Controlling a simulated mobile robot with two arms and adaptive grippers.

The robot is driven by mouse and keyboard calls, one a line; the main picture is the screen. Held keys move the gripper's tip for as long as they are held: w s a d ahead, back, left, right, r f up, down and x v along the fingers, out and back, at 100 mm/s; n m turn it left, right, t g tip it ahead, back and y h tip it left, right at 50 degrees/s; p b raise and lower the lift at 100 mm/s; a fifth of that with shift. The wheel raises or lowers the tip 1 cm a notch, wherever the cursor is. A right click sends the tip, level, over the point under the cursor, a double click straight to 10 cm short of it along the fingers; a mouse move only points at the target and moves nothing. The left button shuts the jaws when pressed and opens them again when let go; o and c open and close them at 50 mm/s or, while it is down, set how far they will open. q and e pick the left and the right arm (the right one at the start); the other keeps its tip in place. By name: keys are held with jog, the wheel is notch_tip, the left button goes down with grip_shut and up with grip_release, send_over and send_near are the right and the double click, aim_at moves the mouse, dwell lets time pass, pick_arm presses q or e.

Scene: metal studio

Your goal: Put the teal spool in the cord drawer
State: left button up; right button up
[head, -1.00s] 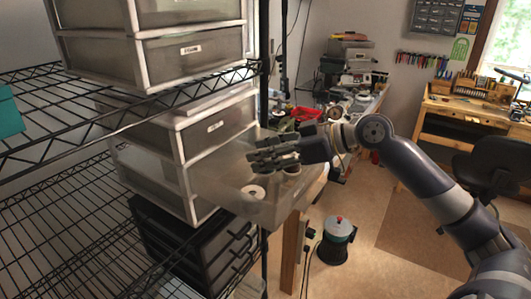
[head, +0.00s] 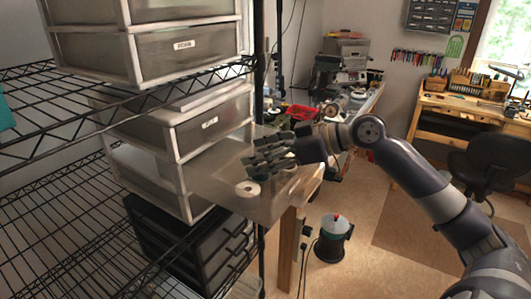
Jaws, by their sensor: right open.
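My left gripper is not in view.
A closed, labelled drawer (head: 210,124) sits above the open one. A black drawer unit (head: 205,255) stands below. Wire shelves (head: 60,215) fill the left side. A teal object (head: 5,115) is cut off at the left edge. A wooden post (head: 289,245) stands below the open drawer.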

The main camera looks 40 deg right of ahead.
jog(key=shift+r, duration=0.3)
jog(key=shift+r+p, duration=0.4)
jog(key=shift+p, duration=0.1)
jog(key=b+v, duration=0.5)
jog(key=v, duration=0.6)
jog(key=shift+f, duration=0.2)
jog(key=shift+s+d+r+b, duration=0.25)
jog(key=shift+s+d+b, duration=0.05)
jog(key=shift+s+d, duration=0.1)
